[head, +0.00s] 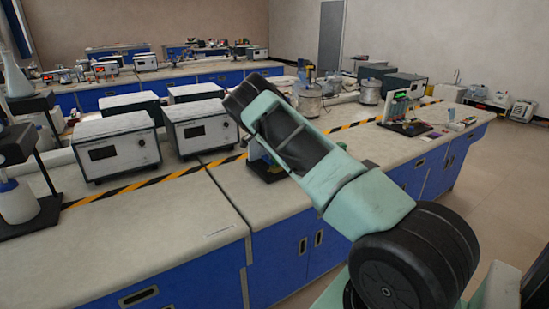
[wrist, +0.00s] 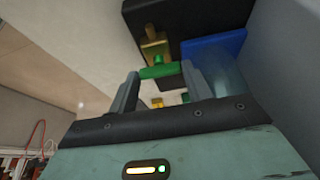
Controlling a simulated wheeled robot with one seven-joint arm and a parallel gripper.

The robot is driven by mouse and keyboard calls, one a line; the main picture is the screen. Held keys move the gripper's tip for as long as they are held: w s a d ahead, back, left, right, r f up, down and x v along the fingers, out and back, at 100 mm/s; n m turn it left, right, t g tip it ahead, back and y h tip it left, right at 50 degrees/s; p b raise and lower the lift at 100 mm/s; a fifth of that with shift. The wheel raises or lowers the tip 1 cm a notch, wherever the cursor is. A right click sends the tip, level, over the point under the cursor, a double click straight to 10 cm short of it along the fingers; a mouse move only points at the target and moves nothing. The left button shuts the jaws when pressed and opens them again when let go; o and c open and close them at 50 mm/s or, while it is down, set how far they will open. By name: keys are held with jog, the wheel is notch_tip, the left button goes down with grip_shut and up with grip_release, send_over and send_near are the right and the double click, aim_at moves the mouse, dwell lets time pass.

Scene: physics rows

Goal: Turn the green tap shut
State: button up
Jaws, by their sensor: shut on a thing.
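In the wrist view the green tap (wrist: 158,72) shows as a green bar with a green stem on a brass fitting (wrist: 155,45). The brass fitting is on a dark stand (wrist: 185,14). My gripper (wrist: 162,77) has one finger at each end of the green bar and is shut on it. In the head view my own arm covers the gripper and most of that spot on the bench. Which way the tap's inside is turned cannot be told.
A blue block (wrist: 214,46) sits close to the right finger in the wrist view. In the head view, grey instrument boxes (head: 117,142) stand left of my arm. Metal pots (head: 311,101) and a dark stand (head: 408,127) are behind it. The bench front (head: 210,225) is clear.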

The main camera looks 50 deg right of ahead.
jog(key=o, duration=1)
jog(key=b+v, duration=0.2)
jog(key=v, duration=1.5)
jog(key=shift+r, duration=0.2)
